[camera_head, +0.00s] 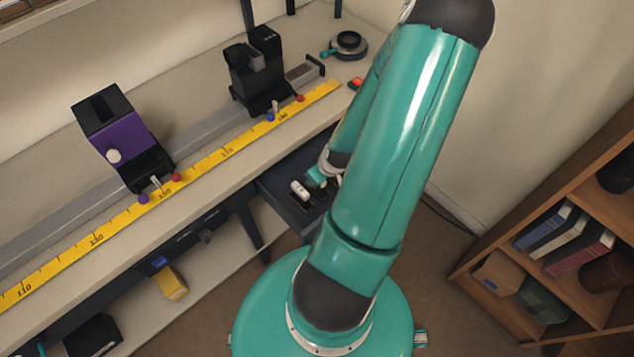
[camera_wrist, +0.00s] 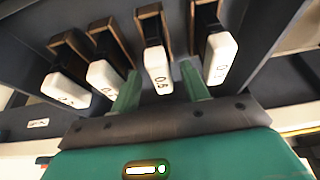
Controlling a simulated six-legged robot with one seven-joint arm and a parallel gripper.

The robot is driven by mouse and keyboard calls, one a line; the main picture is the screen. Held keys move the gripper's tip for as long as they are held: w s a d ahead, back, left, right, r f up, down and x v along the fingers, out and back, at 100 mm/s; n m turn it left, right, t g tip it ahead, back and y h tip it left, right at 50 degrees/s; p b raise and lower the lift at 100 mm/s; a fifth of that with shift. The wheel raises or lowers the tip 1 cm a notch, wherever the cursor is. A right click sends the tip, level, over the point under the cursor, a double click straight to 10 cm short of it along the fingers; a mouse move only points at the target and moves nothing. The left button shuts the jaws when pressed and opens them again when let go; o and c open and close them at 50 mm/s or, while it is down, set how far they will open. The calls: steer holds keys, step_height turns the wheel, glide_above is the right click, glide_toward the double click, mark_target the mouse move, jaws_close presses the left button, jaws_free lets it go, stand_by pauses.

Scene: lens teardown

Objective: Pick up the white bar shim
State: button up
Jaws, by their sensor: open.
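In the wrist view, several white-ended bar shims stand in dark slots with brown dividers. One, with a number that looks like 0.5 or 0.6, is the white bar shim (camera_wrist: 157,70) between the two teal fingers of my gripper (camera_wrist: 160,92). The fingers are apart, and I cannot tell whether either touches it. Another white bar (camera_wrist: 221,58) is just right of the right finger, and two more (camera_wrist: 103,76) (camera_wrist: 65,90) are on the left. In the head view, a white bar (camera_head: 299,190) shows in the open drawer, beside my gripper (camera_head: 318,177), which my arm partly hides.
The open dark drawer (camera_head: 283,206) is under the bench (camera_head: 215,178). A yellow ruler (camera_head: 225,152), a purple-sided device (camera_head: 118,135) and a black device (camera_head: 257,68) are on the bench. A wooden bookshelf (camera_head: 545,225) is at the right.

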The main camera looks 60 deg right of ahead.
steer(key=x, duration=0.3)
steer(key=shift+f, duration=0.25)
jaws_close()
steer(key=shift+r, duration=0.1)
